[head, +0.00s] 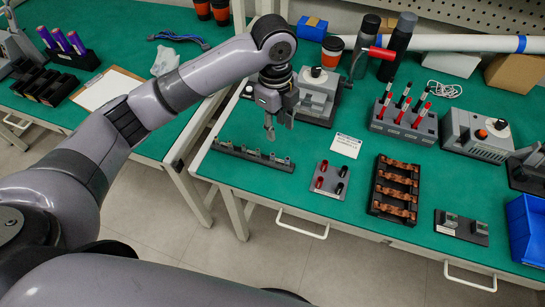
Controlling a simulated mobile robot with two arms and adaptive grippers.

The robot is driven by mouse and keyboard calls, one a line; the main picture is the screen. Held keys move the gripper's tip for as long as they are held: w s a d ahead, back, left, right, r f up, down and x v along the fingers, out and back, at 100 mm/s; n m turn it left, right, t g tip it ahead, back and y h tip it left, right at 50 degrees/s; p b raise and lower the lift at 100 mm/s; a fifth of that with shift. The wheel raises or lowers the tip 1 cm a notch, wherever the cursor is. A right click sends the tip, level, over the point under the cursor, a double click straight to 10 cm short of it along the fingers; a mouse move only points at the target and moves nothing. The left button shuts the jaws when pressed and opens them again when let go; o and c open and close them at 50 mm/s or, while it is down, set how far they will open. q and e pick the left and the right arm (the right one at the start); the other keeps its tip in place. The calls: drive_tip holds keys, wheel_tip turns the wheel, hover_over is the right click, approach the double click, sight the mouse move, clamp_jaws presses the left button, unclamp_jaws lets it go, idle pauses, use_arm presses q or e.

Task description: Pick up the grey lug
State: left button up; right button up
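My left gripper (280,130) hangs over the left part of the right-hand green table, fingers pointing down and apart, with nothing seen between them. Below it, close to the table's front edge, lies a black rail (232,151) with several small grey upright pieces on it. At the right front, a dark plate (465,234) carries two small grey metal pieces, one on the left (450,220) and one on the right (480,228). I cannot tell which of these grey pieces is the grey lug. My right gripper is not in view.
A small grey tray (330,179) of red and black pieces and a black rack (377,207) with copper bars stand between rail and plate. Behind are a grey machine (318,96), a screwdriver block (403,127) and tall dark cylinders (398,45). A blue bin (526,230) is far right.

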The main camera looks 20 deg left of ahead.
sight(272, 154)
use_arm(q)
drive_tip(key=shift+w+a+r+m+y, duration=0.15)
drive_tip(key=shift+w+a+r, duration=0.15)
drive_tip(key=shift+a+r, duration=0.25)
drive_tip(key=shift+w+a+r+m+y, duration=0.15)
drive_tip(key=shift+w+a+r, duration=0.2)
drive_tip(key=shift+r, duration=0.3)
drive_tip(key=shift+a+f, duration=0.15)
wheel_tip(272, 154, down, 11)
drive_tip(key=shift+f+p, duration=0.2)
drive_tip(key=shift+p, duration=0.3)
drive_tip(key=shift+s+d+f+p, duration=0.1)
drive_tip(key=shift+f+p, duration=0.15)
drive_tip(key=shift+f, duration=1.15)
drive_tip(key=shift+s+d+f+p, duration=0.1)
drive_tip(key=shift+f+p, duration=0.1)
drive_tip(key=shift+f, duration=1.15)
drive_tip(key=shift+c, duration=0.8)
clamp_jaws()
